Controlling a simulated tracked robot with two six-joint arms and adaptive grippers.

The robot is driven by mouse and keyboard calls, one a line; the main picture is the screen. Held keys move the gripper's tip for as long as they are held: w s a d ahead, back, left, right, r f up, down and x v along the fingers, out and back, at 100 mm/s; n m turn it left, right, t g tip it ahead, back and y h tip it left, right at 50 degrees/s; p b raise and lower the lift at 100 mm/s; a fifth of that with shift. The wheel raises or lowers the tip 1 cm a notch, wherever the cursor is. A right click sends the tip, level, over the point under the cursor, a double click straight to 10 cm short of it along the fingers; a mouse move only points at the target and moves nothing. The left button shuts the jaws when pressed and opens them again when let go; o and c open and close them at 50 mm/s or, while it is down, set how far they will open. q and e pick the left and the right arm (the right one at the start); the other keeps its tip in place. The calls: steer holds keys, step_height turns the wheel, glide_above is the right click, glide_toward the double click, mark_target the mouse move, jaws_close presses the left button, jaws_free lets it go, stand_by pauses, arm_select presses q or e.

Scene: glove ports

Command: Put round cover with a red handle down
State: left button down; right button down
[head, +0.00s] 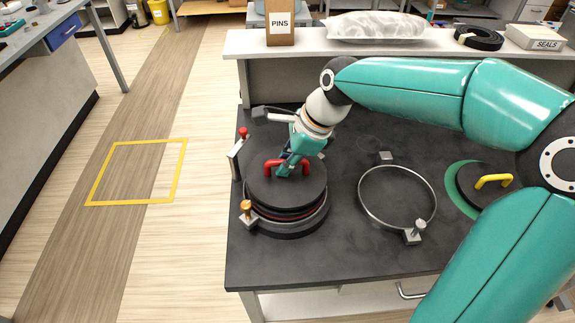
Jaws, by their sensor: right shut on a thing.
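The round cover (262,193) is a dark disc with a red handle (273,167). It sits over the round port (300,228) on the left part of the dark bench top, with a thin red ring showing under its edge. I cannot tell whether it is fully seated. My right gripper (285,165) comes down from above and is shut on the red handle, hiding part of it. My left gripper is not in view.
A metal clamp ring (361,206) lies on the dark bench (330,262). A second cover with a yellow handle (494,181) rests on a green ring at right. A lever with a red knob (243,133) and an orange-knobbed clamp (246,208) stand beside the port.

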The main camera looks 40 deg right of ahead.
steer(key=shift+f, duration=0.65)
steer(key=shift+f, duration=0.2)
steer(key=c, duration=1.2)
jaws_free()
steer(key=shift+r, duration=0.15)
steer(key=shift+r, duration=0.2)
steer(key=v, duration=1.1)
steer(key=shift+s+d+r+p, duration=0.1)
steer(key=shift+s+r+p, duration=0.05)
steer(key=shift+r+p, duration=0.2)
